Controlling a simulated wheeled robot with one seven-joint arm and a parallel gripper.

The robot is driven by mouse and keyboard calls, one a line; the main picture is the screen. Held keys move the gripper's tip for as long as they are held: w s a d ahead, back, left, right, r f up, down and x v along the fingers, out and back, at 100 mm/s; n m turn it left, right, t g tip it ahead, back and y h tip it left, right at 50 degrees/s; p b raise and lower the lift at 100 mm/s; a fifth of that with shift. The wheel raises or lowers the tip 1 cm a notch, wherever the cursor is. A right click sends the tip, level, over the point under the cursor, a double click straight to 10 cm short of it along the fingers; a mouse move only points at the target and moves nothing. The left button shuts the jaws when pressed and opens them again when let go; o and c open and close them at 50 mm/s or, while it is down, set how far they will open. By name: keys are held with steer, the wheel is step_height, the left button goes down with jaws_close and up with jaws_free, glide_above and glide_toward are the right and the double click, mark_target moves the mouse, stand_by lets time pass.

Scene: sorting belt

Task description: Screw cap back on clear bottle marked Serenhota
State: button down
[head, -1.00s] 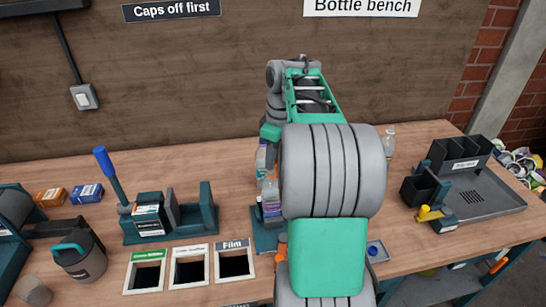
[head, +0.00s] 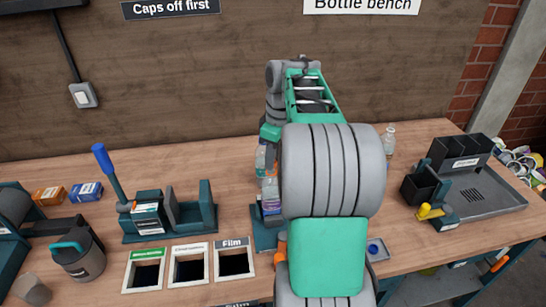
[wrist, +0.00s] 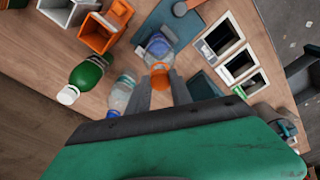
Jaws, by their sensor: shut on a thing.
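In the wrist view my gripper (wrist: 161,88) has its fingers on either side of an orange cap (wrist: 160,77). A clear bottle with a blue-purple label (wrist: 157,47) is just beyond the fingertips, at a teal fixture. The cap overlaps the bottle's near end in this view; I cannot tell whether it is seated on the neck. This bottle also shows in the head view (head: 271,194), partly behind my arm. My gripper is hidden there. The name on the label is too small to read.
Another clear bottle (wrist: 120,96) and a green bottle with a white cap (wrist: 87,76) stand close by in the wrist view. Labelled openings, one marked Film (head: 234,263), are left of my arm. A small tray (head: 376,250) and a black rack (head: 462,152) are to the right.

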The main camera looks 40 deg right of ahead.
steer(key=shift+f+b, duration=0.5)
steer(key=shift+f, duration=0.15)
stand_by(0.5)
steer(key=c, duration=1.1)
jaws_free()
